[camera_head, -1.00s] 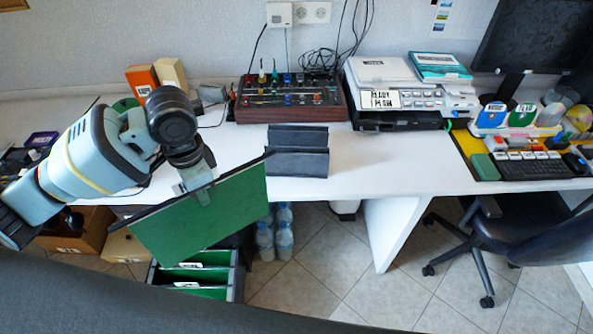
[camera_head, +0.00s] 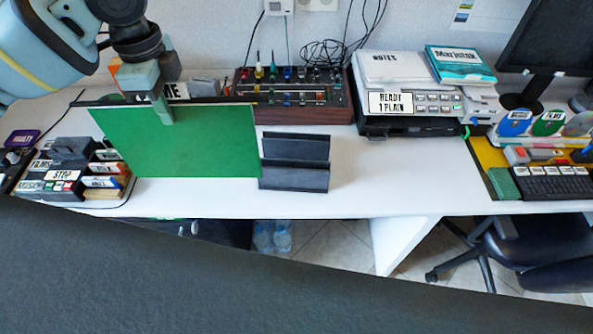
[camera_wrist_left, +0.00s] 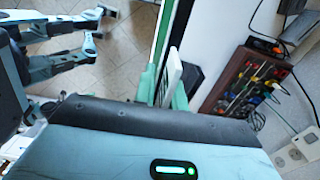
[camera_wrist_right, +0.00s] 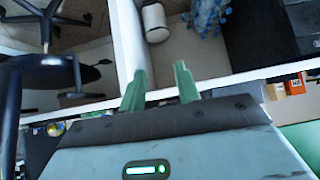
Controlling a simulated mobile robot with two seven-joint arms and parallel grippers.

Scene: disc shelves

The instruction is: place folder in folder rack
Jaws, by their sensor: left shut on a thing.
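A flat green folder (camera_head: 190,140) with a dark top edge hangs upright from my left gripper (camera_head: 160,103). The gripper is shut on its top edge. In the left wrist view the folder (camera_wrist_left: 166,32) is edge-on between the fingers. My right gripper (camera_wrist_right: 160,85) is open and empty in the right wrist view; it is not in the head view.
A red-brown panel of knobs (camera_head: 300,97) stands behind the rack. A printer (camera_head: 410,100) is at its right, a keyboard (camera_head: 550,182) further right. A label box (camera_head: 75,175) is at the left. White desk (camera_head: 380,185) is free right of the rack.

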